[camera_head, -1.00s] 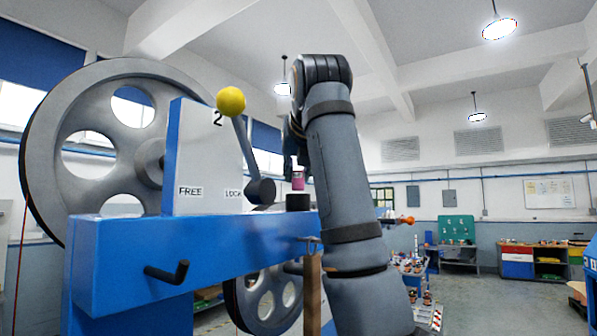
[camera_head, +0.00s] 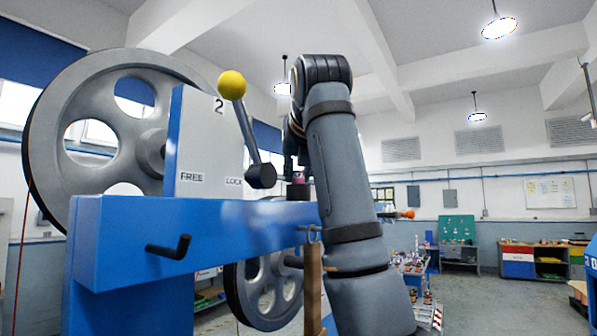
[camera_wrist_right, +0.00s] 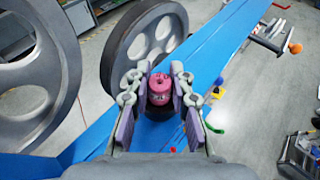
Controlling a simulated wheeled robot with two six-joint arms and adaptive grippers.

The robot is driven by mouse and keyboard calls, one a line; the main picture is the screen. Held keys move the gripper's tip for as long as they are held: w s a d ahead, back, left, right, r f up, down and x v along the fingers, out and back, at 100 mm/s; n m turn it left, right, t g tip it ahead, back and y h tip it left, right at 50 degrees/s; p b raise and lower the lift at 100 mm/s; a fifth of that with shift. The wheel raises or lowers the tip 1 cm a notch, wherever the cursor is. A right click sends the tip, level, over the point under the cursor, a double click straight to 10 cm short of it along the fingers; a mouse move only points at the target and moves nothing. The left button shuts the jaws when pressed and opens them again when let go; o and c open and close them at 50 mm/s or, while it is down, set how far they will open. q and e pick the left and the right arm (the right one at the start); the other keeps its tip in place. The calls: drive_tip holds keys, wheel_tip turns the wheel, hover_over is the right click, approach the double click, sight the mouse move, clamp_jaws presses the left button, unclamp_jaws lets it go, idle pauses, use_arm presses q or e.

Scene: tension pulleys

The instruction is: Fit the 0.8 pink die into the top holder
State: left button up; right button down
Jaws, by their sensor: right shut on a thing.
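The pink die (camera_head: 298,178) is a small pink cylinder, seen at the top holder (camera_head: 299,192), a short dark cylinder on the blue beam. In the head view no clear gap shows between die and holder; I cannot tell whether the die is seated. My right gripper (camera_head: 292,163) is shut on the die from above, partly hidden by my right arm. In the right wrist view the die (camera_wrist_right: 160,88) sits between the two fingers, its top with a round hole facing the camera. A dark part of the holder (camera_wrist_right: 158,113) shows just below it. My left gripper is not in view.
A large grey wheel (camera_head: 100,190) stands at the left. The blue beam (camera_head: 130,225) carries a black hook-shaped handle (camera_head: 168,249).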

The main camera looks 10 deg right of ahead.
drive_tip(key=shift+f, duration=0.25)
drive_tip(key=shift+f, duration=0.15)
drive_tip(key=c, duration=1.3)
unclamp_jaws()
drive_tip(key=shift+o, duration=1)
drive_tip(key=shift+w+a, duration=0.1)
drive_tip(key=shift+a, duration=0.05)
